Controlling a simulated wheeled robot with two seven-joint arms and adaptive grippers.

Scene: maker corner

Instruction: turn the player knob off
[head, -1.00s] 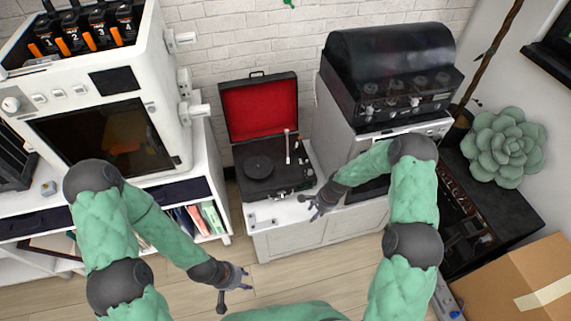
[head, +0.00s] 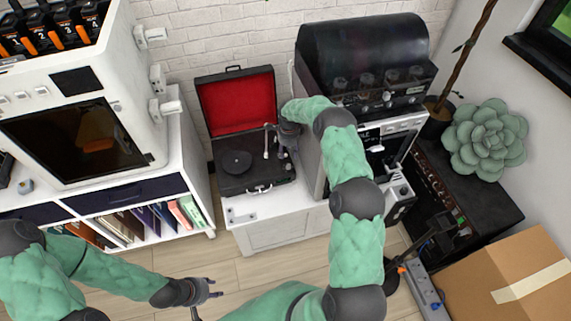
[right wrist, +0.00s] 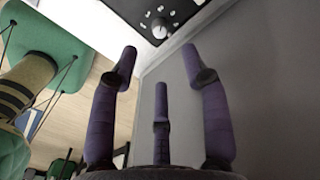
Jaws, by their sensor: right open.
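The record player (head: 228,182) stands on a white cabinet with its red-lined lid (head: 236,106) raised. My right gripper (head: 290,148) is at the right side of the player, partly hidden by its own wrist in the head view. In the right wrist view, my right gripper (right wrist: 159,62) is open and empty, with its purple fingers apart. A silver knob (right wrist: 160,28) on a black panel shows beyond the fingertips, apart from them. Which way the knob is set cannot be told. My left gripper (head: 207,290) is open and empty, low over the floor.
The cabinet (head: 285,228) has bare room in front of the player. A pale unit with a dark-domed machine (head: 362,55) on top stands close on the right of my right gripper. A shelf with a printer (head: 75,140) is at left. A cardboard box (head: 515,280) sits at lower right.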

